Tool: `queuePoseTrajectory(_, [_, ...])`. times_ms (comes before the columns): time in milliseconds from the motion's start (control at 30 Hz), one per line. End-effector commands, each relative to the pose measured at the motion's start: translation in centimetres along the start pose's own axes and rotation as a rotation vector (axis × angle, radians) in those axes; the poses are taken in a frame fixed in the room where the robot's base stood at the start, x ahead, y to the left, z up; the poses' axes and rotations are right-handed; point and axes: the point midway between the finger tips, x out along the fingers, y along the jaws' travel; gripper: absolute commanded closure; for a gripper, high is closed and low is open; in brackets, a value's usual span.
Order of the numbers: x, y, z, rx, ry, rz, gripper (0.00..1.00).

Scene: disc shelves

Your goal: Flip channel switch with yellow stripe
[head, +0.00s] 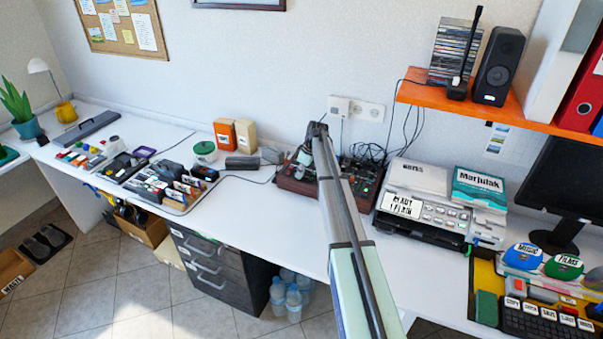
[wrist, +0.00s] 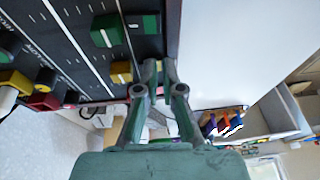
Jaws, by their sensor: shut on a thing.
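The dark control panel (wrist: 75,20) fills the upper left of the wrist view. It also shows in the head view (head: 298,185) on the desk, with my gripper (head: 308,150) reaching down to it. A yellow slider cap with a pale stripe (wrist: 121,72) sits just left of my fingertips (wrist: 159,68). The fingers are close together at the panel's edge, shut on a switch in line with the yellow cap. The fingers hide most of that switch, so its stripe and position cannot be made out.
Green caps (wrist: 108,31) and a green switch (wrist: 150,24) lie beside the yellow one.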

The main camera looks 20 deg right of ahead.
Motion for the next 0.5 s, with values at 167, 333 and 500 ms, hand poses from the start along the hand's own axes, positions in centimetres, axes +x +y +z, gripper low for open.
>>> queuePoseTrajectory(167, [0.3,-0.5,-0.1,-0.001,-0.001,-0.011,1.0])
queuePoseTrajectory(333, [-1.4,-0.7,-0.6,-0.002,0.0,-0.007,1.0])
queuePoseTrajectory(500, [-4.5,-1.2,-1.2,-0.003,0.003,-0.001,1.0])
